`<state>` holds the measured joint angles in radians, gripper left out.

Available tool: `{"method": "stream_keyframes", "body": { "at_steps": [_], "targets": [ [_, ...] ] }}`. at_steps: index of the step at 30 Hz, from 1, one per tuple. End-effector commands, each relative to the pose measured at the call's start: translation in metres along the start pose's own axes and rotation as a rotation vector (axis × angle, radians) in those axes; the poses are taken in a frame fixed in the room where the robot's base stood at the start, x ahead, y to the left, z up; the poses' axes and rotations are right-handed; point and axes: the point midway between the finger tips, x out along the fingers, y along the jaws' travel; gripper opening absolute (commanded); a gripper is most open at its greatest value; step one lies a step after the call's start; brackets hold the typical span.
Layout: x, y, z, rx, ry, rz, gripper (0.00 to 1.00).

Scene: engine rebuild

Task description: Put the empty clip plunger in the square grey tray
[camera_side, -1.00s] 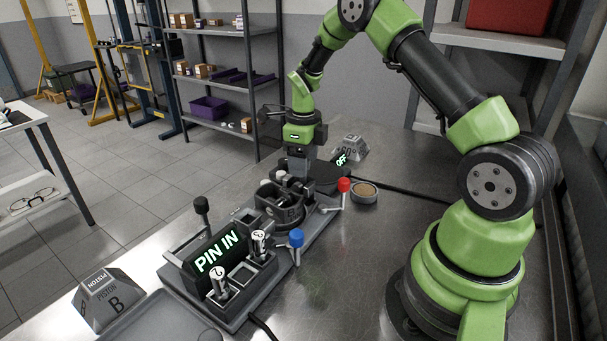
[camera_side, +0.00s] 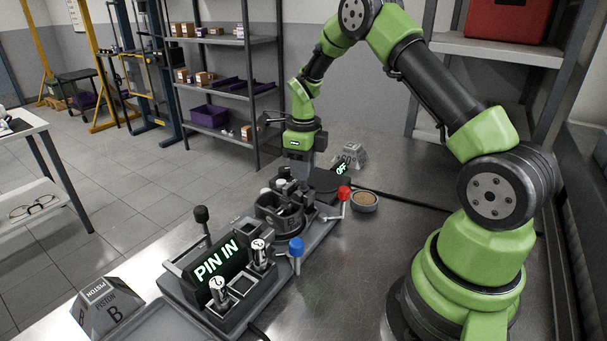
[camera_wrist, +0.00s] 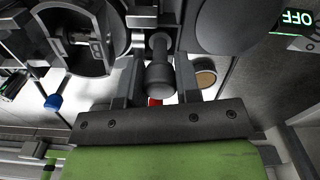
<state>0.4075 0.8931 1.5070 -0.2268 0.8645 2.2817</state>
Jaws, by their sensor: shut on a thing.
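A lit "PIN IN" panel (camera_side: 216,261) stands on the fixture base, with upright metal pins beside it. Blue (camera_side: 296,250) and red (camera_side: 344,193) knobbed levers stick up along the near side. A round dish (camera_side: 364,202) lies to the right.

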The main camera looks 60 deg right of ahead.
Motion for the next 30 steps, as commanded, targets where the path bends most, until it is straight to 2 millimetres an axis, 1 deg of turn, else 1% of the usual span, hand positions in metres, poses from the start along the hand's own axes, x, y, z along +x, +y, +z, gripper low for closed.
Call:
{"method": "stream_keyframes", "body": {
  "at_steps": [1,3,9,13,20,22,30],
  "targets": [
    [-0.011,-0.001,0.001,0.001,-0.006,-0.004,0.07],
    [-0.027,-0.001,0.001,0.001,-0.006,-0.005,0.07],
    [-0.065,0.000,0.001,0.000,-0.005,-0.004,0.07],
    [-0.080,0.000,0.000,-0.001,-0.003,-0.003,0.07],
    [-0.088,0.000,0.000,0.001,-0.002,-0.001,0.07],
    [-0.094,0.000,0.000,0.000,-0.003,-0.003,0.07],
    [-0.133,-0.001,0.001,0.001,-0.005,-0.004,0.07]
  ]
}}
